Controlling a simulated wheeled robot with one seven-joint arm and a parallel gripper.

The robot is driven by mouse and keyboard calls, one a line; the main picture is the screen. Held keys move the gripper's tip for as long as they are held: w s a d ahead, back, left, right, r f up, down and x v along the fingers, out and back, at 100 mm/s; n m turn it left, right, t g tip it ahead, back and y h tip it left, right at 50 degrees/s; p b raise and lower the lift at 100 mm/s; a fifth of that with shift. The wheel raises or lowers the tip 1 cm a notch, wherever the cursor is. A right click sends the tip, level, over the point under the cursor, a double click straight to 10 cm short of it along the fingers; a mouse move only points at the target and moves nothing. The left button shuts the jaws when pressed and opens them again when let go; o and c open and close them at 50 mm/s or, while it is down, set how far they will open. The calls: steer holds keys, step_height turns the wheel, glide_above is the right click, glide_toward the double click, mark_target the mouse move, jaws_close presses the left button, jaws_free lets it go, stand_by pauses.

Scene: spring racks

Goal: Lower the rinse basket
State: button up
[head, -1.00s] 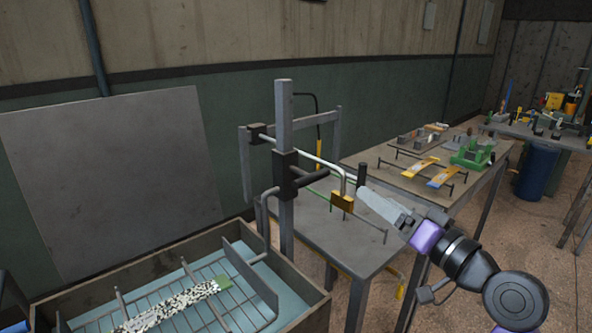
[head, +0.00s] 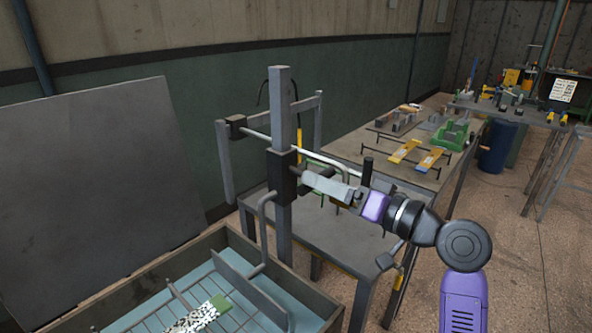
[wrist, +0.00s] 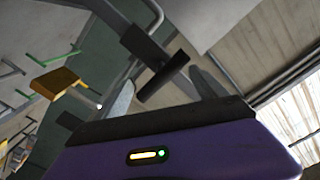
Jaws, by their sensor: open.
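A dark crossbar handle (wrist: 163,78) sticks out from this block. My gripper (head: 307,182) is open at the handle. In the wrist view, the handle shows between my two parted fingers (wrist: 160,88); I cannot tell whether they touch it.
The brown-walled tank (head: 225,230) holds blue liquid. Behind the post is a grey table (head: 335,238) with a yellow block (wrist: 58,82). A black upright cylinder (head: 367,170) stands close behind my gripper. A bench with yellow and green items (head: 380,155) lies beyond.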

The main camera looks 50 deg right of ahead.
mark_target(288, 167)
steer(key=w+p, duration=0.1)
steer(key=w, duration=0.6)
steer(key=shift+a, duration=0.1)
